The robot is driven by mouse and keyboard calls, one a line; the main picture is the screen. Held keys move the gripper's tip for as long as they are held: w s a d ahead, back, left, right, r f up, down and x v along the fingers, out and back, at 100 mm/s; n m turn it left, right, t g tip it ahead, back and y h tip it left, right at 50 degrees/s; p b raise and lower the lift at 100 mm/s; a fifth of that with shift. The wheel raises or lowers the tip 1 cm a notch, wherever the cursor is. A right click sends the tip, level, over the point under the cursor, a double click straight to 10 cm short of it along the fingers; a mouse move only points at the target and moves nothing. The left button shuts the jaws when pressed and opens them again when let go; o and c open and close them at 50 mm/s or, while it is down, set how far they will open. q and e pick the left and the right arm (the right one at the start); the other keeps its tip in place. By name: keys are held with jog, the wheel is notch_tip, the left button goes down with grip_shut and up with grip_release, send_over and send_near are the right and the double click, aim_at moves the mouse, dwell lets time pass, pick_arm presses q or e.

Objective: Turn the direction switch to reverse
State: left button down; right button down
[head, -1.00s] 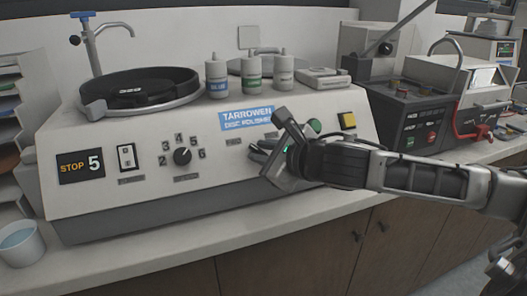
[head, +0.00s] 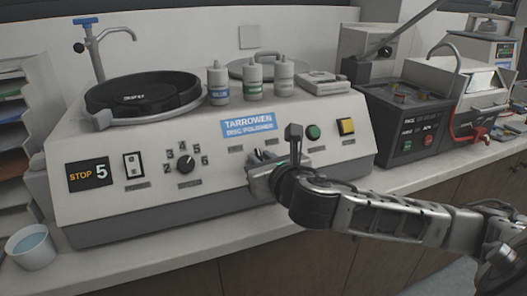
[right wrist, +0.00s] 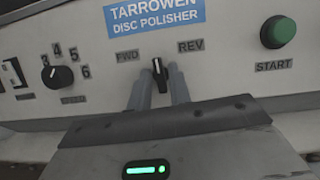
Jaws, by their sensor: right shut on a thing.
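The direction switch (right wrist: 157,74) is a small black knob with a white mark, between the labels FWD (right wrist: 127,56) and REV (right wrist: 190,46) on the disc polisher's sloped front panel (head: 225,180). Its mark points roughly up, between the two labels; I cannot tell its exact setting. My right gripper (head: 264,156) is at the panel, with its two grey fingers on either side of the knob and shut on it. In the head view the gripper mostly hides the switch. My left gripper is not in view.
The green START button (head: 313,132) and a yellow button (head: 346,127) lie to the right of the switch. The numbered speed knob (head: 185,165) and a rocker switch (head: 133,164) lie to its left. Bottles (head: 252,82) stand on top. A dark press unit (head: 410,120) stands at right.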

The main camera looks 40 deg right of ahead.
jog(key=m+p, duration=0.1)
jog(key=m+h+p, duration=0.1)
jog(key=m, duration=0.1)
jog(key=m+h+p, duration=0.1)
jog(key=shift+a+r+m+g, duration=0.15)
jog(key=shift+r+m+g, duration=0.15)
jog(key=shift+g, duration=0.1)
jog(key=shift+m+h+p, duration=0.3)
jog(key=shift+m+p, duration=0.8)
jog(key=shift+p, duration=0.05)
jog(key=m+g+h+p, duration=0.1)
jog(key=m+p, duration=0.2)
jog(key=m, duration=0.1)
jog(key=shift+w+f, duration=0.1)
jog(key=shift+m+g, duration=0.4)
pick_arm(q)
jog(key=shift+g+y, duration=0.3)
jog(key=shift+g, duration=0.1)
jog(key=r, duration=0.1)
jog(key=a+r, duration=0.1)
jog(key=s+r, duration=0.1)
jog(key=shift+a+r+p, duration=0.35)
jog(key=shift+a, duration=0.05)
pick_arm(e)
jog(key=shift+f+h, duration=0.1)
jog(key=shift+h, duration=0.2)
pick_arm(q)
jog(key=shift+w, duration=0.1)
